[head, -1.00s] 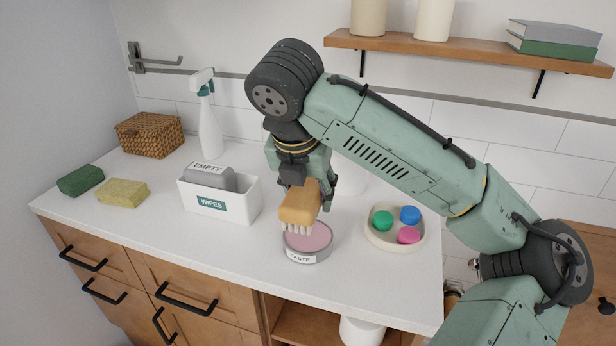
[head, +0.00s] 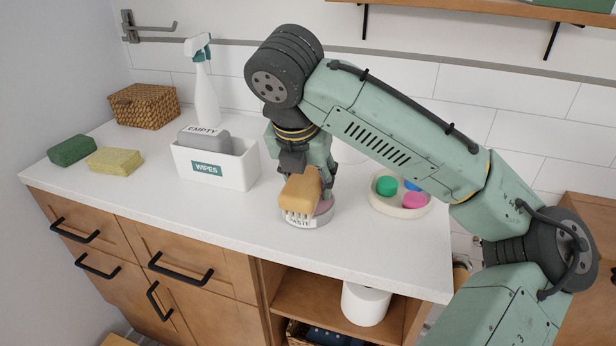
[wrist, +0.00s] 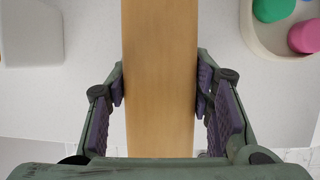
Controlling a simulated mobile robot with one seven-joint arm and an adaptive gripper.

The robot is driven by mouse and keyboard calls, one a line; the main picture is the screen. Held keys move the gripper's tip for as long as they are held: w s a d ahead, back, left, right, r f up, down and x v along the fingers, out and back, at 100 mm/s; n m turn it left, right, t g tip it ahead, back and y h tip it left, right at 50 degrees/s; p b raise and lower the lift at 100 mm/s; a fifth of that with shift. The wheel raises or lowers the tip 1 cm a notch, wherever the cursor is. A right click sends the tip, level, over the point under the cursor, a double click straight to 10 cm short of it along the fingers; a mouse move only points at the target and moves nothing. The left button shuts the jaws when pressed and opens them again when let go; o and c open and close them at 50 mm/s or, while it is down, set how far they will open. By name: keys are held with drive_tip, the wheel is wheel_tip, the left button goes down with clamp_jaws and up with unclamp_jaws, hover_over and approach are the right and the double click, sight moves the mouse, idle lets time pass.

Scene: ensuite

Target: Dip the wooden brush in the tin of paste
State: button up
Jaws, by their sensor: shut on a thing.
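My gripper (head: 312,168) is shut on the wooden brush (head: 301,190), with pale bristles pointing down. In the wrist view, the brush (wrist: 160,60) fills the middle between the two purple finger pads (wrist: 160,88). The round grey tin of paste (head: 319,219), pink inside, stands on the counter below the brush. In the head view the bristles overlap the tin's near side and its label; I cannot tell whether they touch the paste. The brush hides most of the paste, and the wrist view does not show the tin.
A cream dish (head: 403,209) with green, blue and pink pucks stands right of the tin. A white wipes box (head: 240,172) stands left, a spray bottle (head: 207,100) behind it. Green (head: 72,150) and yellow (head: 115,161) sponges lie far left. The counter's front edge is close.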

sight(308, 172)
drive_tip(key=shift+f, duration=0.55)
idle(1.3)
drive_tip(key=shift+r, duration=0.1)
wheel_tip(308, 172, up, 7)
drive_tip(key=p, duration=0.7)
idle(0.6)
